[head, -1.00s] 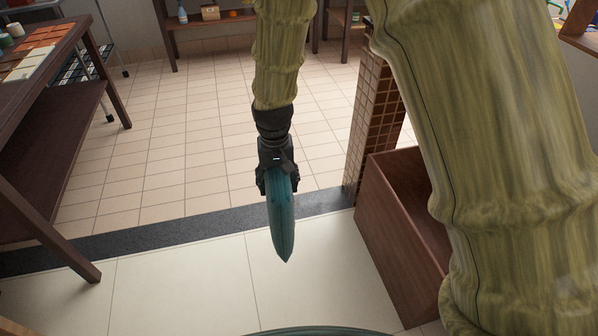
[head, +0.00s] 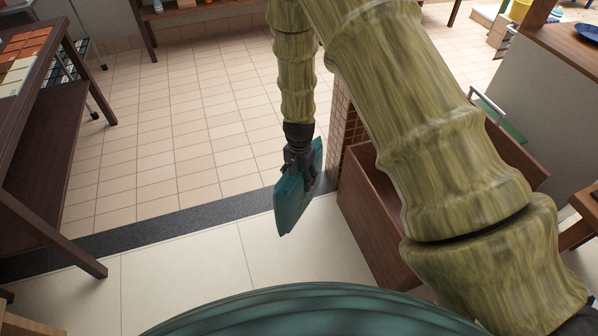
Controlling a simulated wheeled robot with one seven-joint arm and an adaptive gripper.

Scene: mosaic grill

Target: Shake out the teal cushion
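The teal cushion (head: 292,205) hangs from my gripper (head: 298,176) in the middle of the head view. My gripper points down and is shut on the cushion. Teal fabric shows on both sides of the gripper, with a broad face at the lower left and a corner at the upper right. The cushion is clear of the floor, above the pale tiles near the dark strip. The fingertips are partly hidden by the cushion and the gripper body.
A brown wooden box (head: 362,215) stands right of the cushion, partly behind my arm, beside a tiled pillar (head: 340,125). A dark wooden table (head: 25,150) is at the left. A counter with a blue plate (head: 588,32) is at the upper right. The tiled floor (head: 170,130) is open.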

